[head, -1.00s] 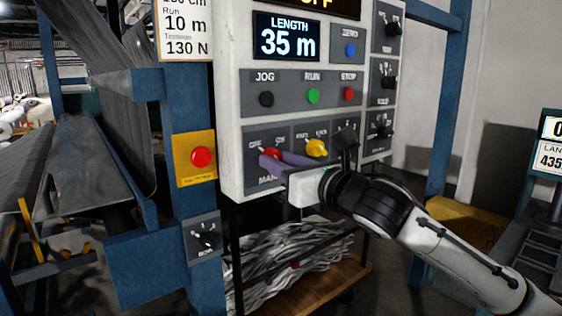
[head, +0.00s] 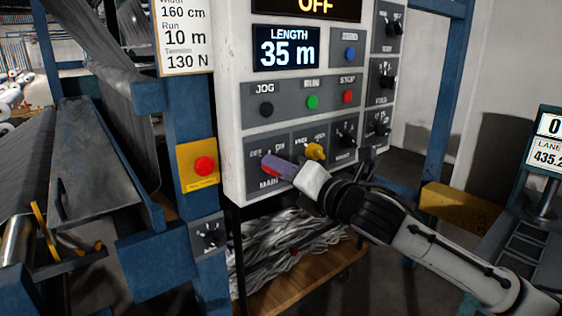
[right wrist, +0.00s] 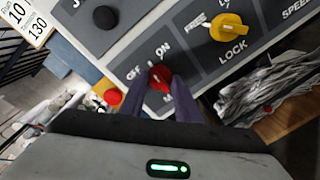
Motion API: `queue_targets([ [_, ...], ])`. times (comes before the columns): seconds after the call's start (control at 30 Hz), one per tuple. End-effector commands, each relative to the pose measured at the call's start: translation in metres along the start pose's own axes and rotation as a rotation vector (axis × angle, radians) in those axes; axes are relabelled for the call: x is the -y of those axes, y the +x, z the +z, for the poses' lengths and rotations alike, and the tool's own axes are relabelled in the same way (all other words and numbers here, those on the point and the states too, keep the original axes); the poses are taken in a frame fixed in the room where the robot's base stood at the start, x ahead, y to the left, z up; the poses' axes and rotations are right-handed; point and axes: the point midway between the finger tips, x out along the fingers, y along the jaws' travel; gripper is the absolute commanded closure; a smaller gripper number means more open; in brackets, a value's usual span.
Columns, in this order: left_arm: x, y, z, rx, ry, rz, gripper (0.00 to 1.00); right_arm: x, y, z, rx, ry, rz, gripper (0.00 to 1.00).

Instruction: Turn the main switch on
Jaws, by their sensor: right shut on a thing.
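The main switch is a red knob (right wrist: 160,76) on the control panel (head: 232,150), with OFF at its upper left and ON at its upper right. In the head view my right gripper (head: 267,164) covers most of it. In the right wrist view the two purple fingers lie on either side of the red knob, and my right gripper (right wrist: 158,88) is shut on it. I cannot tell exactly where the knob points. The top display (head: 312,6) reads OFF. My left gripper is out of view.
The yellow lock knob (head: 314,151) sits close to the right of the main switch. Jog, run and stop buttons (head: 312,102) are above. A red button on a yellow plate (head: 204,166) is at the left. A wooden shelf with grey strips (head: 285,250) is below.

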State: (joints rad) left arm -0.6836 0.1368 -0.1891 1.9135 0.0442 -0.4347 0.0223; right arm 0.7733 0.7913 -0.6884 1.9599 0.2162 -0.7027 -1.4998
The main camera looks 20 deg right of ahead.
Motion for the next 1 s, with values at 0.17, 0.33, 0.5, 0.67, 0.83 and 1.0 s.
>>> queue_targets([
  [0.17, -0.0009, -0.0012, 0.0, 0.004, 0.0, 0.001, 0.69, 0.0007, 0.0002, 0.0009, -0.012, 0.168, -0.002, 0.93],
  [0.33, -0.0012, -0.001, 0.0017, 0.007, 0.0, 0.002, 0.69, 0.0008, 0.0002, 0.0016, -0.025, 0.328, -0.001, 0.93],
  [0.5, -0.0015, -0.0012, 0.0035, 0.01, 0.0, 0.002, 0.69, 0.0007, 0.0002, 0.0018, -0.037, 0.475, 0.0, 0.93],
  [0.67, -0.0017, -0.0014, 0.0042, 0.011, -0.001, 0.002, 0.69, 0.0008, 0.0002, 0.0024, -0.046, 0.591, 0.0, 0.93],
  [0.83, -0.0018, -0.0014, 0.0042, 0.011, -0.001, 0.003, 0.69, 0.0011, 0.0002, 0.0021, -0.055, 0.682, -0.001, 0.93],
  [1.0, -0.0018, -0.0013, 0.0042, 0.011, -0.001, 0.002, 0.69, 0.0012, 0.0002, 0.0023, -0.059, 0.739, -0.001, 0.93],
])
